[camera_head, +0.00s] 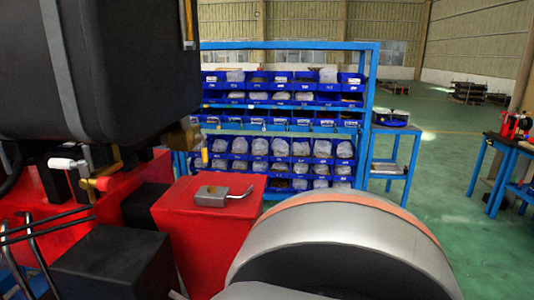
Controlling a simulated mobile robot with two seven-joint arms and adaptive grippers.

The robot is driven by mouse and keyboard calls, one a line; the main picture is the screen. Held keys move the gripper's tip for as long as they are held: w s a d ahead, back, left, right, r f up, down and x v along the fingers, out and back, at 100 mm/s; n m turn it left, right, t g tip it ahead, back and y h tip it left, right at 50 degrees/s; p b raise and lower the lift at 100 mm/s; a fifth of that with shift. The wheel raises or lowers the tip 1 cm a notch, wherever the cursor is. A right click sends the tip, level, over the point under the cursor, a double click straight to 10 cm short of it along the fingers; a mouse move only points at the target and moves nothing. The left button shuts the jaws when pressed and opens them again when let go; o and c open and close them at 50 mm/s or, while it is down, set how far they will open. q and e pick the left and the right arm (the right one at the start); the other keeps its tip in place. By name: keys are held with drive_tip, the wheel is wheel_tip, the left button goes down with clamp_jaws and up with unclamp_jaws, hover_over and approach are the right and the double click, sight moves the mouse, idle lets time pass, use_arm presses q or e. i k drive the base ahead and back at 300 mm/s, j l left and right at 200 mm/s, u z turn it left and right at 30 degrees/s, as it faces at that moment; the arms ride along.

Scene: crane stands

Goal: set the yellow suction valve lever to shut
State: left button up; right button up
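A brass-coloured valve body (184,138) shows below the right end of a black tank, at the back of the red machine. A small yellow piece (204,154) hangs beside it; it may be the yellow lever, but it is too small to tell its setting. Neither of my grippers is in view, and nothing visible touches these fittings.
The black tank (110,70) overhangs the upper left. A red box (205,230) carries a grey metal block with a bent rod (222,195). A blue rack (290,45) of bins stands behind. A rounded grey shape fills the bottom centre. Green floor (450,180) is open at right.

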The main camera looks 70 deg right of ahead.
sight(202, 136)
drive_tip(key=z, duration=1.6)
